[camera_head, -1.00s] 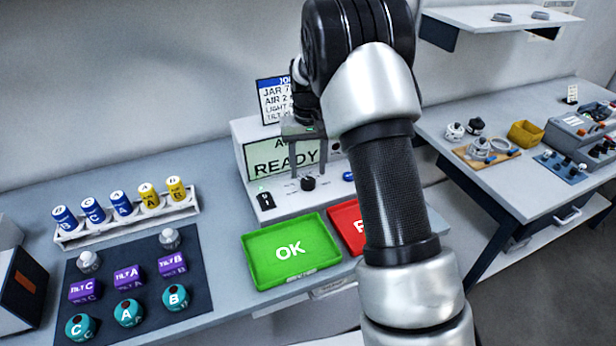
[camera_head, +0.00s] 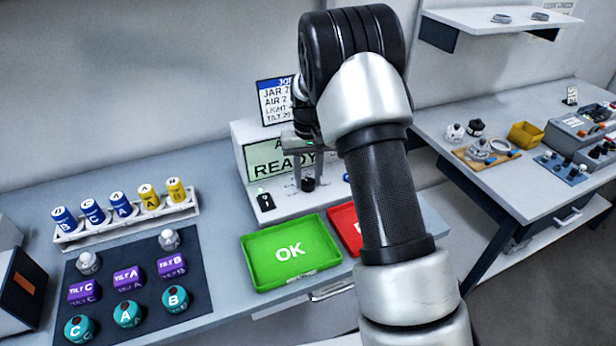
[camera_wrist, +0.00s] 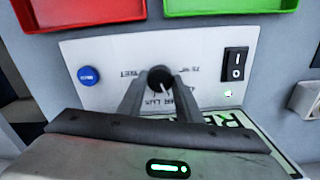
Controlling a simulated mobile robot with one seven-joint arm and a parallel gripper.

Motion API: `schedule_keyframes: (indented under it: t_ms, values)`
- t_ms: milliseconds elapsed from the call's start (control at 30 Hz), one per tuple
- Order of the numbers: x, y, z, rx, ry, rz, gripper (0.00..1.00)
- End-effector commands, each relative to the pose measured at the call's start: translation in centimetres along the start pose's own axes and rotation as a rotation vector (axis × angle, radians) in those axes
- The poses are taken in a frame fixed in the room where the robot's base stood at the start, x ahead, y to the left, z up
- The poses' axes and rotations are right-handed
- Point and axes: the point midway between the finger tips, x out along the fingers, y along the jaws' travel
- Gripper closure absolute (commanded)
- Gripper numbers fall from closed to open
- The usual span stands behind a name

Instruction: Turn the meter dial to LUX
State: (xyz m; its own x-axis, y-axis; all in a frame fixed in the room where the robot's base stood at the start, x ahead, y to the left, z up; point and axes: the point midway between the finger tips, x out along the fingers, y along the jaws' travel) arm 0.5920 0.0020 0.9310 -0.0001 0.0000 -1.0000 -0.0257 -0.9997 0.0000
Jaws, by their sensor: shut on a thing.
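The meter (camera_head: 290,205) is a pale box with a green READY screen (camera_head: 262,160) at the back of the bench. Its dial (camera_head: 308,184) is a small black knob on the front panel. In the wrist view the dial (camera_wrist: 160,76) sits between my fingertips, with upside-down lettering around it, including what looks like LUX. A pale pointer mark shows on the knob, but its exact setting is hard to read. My gripper (camera_head: 306,180) is shut on the dial; it also shows in the wrist view (camera_wrist: 158,84). The fingers hide part of the scale.
A black rocker switch (camera_wrist: 235,64) and a blue button (camera_wrist: 89,75) flank the dial. A green OK tray (camera_head: 262,275) and a red tray (camera_head: 343,224) lie in front. A rack of cylinders (camera_head: 72,240) and a dark mat (camera_head: 150,319) are to the left.

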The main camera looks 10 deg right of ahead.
Motion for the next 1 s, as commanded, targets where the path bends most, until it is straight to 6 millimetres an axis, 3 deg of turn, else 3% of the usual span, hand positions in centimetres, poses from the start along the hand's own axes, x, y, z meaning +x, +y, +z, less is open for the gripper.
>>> schedule_keyframes:
  t_ms: [267, 1000]
  values:
    - [-0.10, 0.00, -0.01, 0.087, 0.000, 0.001, 0.91]
    - [-0.11, 0.00, -0.04, 0.607, 0.001, 0.000, 0.91]
